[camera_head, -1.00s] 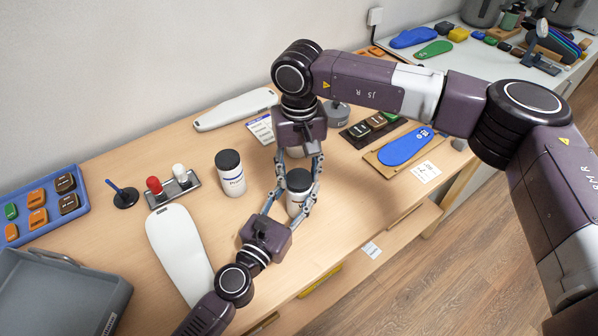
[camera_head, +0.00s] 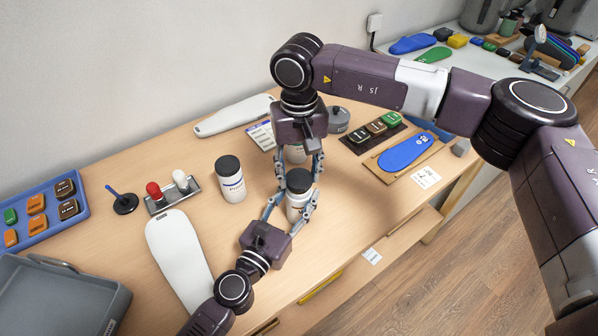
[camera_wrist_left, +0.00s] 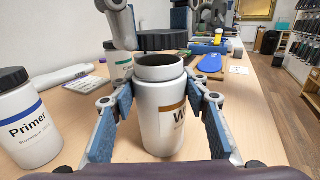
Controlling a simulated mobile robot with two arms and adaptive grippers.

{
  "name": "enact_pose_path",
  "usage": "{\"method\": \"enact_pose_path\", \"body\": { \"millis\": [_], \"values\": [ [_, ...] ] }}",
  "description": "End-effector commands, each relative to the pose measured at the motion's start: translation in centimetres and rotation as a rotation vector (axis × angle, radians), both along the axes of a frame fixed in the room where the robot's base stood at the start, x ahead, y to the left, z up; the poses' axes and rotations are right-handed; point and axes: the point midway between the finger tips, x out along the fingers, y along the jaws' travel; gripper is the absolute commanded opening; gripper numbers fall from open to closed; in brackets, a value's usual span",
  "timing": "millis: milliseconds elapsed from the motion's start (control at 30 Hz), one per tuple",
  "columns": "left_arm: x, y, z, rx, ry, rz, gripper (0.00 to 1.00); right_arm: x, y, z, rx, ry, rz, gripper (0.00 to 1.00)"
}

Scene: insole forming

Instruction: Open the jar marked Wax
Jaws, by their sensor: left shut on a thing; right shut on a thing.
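The white jar (camera_head: 295,210) stands on the table with my left gripper (camera_head: 290,207) shut around its body. In the left wrist view the jar (camera_wrist_left: 161,115) shows a brown-banded label starting with "W"; the rest is hidden by a finger. Its bare neck shows. The black lid (camera_head: 299,181) is off the neck and hangs just above it, apart from the jar; it also shows in the left wrist view (camera_wrist_left: 162,40). My right gripper (camera_head: 299,174) comes from above and is shut on the lid.
A white Primer jar (camera_head: 231,183) stands left of the held jar. Another jar (camera_head: 295,154) stands behind, mostly hidden by my right gripper. A white insole form (camera_head: 180,250) lies at the front left. A blue insole (camera_head: 405,152) lies on a board at right.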

Motion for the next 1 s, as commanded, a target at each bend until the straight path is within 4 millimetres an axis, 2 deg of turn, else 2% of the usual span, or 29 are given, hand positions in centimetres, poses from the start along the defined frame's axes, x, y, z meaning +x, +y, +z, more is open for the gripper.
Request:
{"method": "enact_pose_path", "body": {
  "millis": [333,567,600,767,1000],
  "values": [
    [0.0,0.0,-0.1,0.000,0.001,0.000,0.00,0.1,0.0,3.6,0.000,-0.002,0.000,0.13],
    [0.0,0.0,-0.1,0.000,0.001,0.000,0.00,0.0,0.0,4.0,0.001,0.000,0.000,0.13],
    [0.0,0.0,-0.1,0.000,0.001,0.000,0.44,0.0,0.0,4.0,0.001,0.000,0.000,0.13],
    [0.0,0.0,-0.1,0.000,0.001,0.000,0.62,0.0,0.0,4.0,0.001,0.000,0.000,0.13],
    [0.0,0.0,0.0,0.000,0.000,0.000,0.63,0.0,0.0,3.9,0.000,0.000,0.000,0.13]
  ]
}}
